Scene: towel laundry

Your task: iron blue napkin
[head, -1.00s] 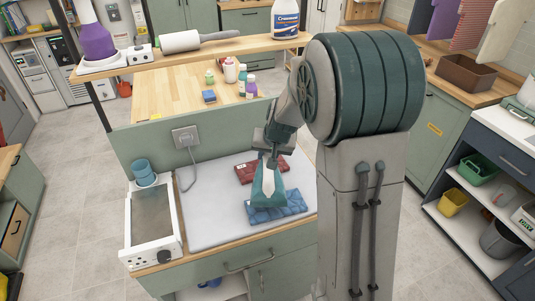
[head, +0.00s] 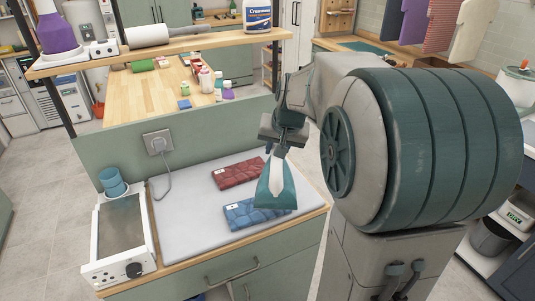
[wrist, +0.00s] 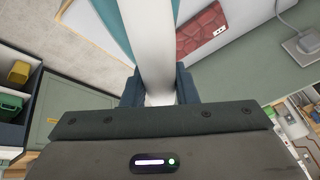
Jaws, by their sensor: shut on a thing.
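My gripper (head: 276,148) is shut on the white handle of a teal and white iron (head: 282,190), which hangs tilted with its wide teal end down. The iron also fills the top of the wrist view (wrist: 150,40). The blue napkin (head: 242,215) lies folded on the front of the white board (head: 185,225). The iron overlaps its right end in the head view; I cannot tell whether they touch. The blue napkin does not show in the wrist view. A folded red napkin (head: 232,174) lies behind it and also shows in the wrist view (wrist: 201,30).
A white-framed unit with a grey plate and a knob (head: 122,240) stands left of the board, with blue cups (head: 113,182) behind it. A cord runs from the wall socket (head: 158,143) to the board. A shelf (head: 200,44) spans the back. The board's left half is clear.

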